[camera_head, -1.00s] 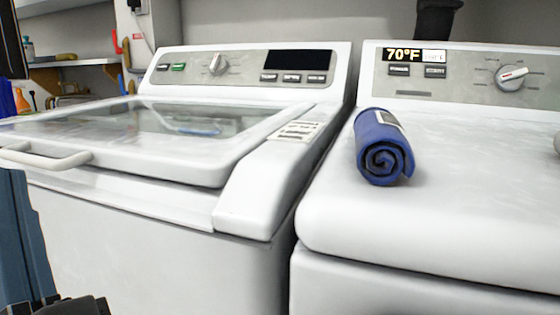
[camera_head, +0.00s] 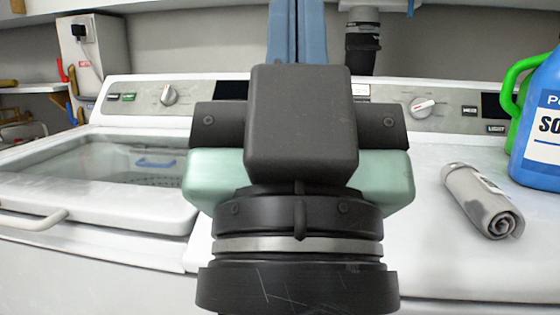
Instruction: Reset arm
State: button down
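My own arm (camera_head: 300,125) fills the middle of the head view. It shows a dark boxy joint, pale green side covers, a black ring with a metal band below, and blue parts running up out of the top edge. I cannot make out the gripper's fingertips or anything held. The arm stands in front of the seam between the two white machines and covers the left part of the right machine's top. The blue rolled towel is not visible now; that area is behind my arm.
A grey rolled towel (camera_head: 480,200) lies on the right machine's top (camera_head: 420,255). A blue jug (camera_head: 540,135) with a green handle stands at the right edge. The left machine (camera_head: 90,175) has a glass lid and a pale handle (camera_head: 32,219). A shelf is at far left.

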notch_tip(320, 180, up, 36)
jog(key=p, duration=3.4)
jog(key=shift+a, duration=0.3)
